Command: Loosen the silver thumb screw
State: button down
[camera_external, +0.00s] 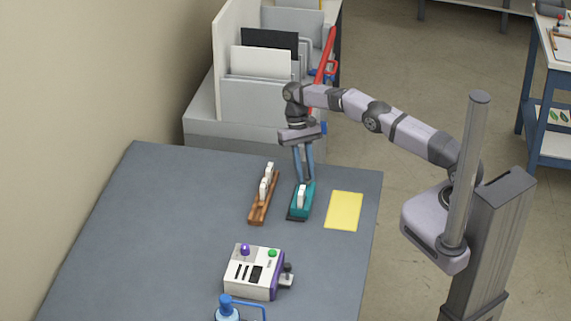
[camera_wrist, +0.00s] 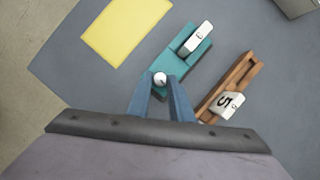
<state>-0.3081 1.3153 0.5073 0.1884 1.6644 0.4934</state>
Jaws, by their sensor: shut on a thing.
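The silver thumb screw (camera_wrist: 160,78) shows in the wrist view as a small round silver head at the near end of a teal holder (camera_wrist: 176,61). The teal holder also shows in the external view (camera_external: 302,208), lying on the table with a white tag (camera_wrist: 198,37) standing in it. My gripper (camera_wrist: 161,84) points down over this end of the holder. Its two blue fingers are shut on the screw head, one on each side. In the external view the fingers (camera_external: 304,180) hide the screw.
A brown wooden rack (camera_wrist: 231,88) with white tags lies beside the teal holder. A yellow sheet (camera_external: 344,210) lies on its other side. A white device (camera_external: 254,272) with knobs and a blue-topped bottle (camera_external: 228,309) stand nearer the front. Grey table (camera_external: 170,215) is clear at left.

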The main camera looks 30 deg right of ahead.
aim_at(305, 178)
jog(key=shift+n, duration=0.5)
jog(key=c, duration=1.6)
grip_release()
jog(key=shift+r, duration=0.1)
jog(key=shift+r+b, duration=0.3)
jog(key=shift+r, duration=0.35)
notch_tip(305, 178, up, 8)
jog(key=p, duration=0.5)
jog(key=shift+r+p, duration=0.25)
jog(key=shift+p, duration=0.15)
jog(key=shift+r, duration=0.1)
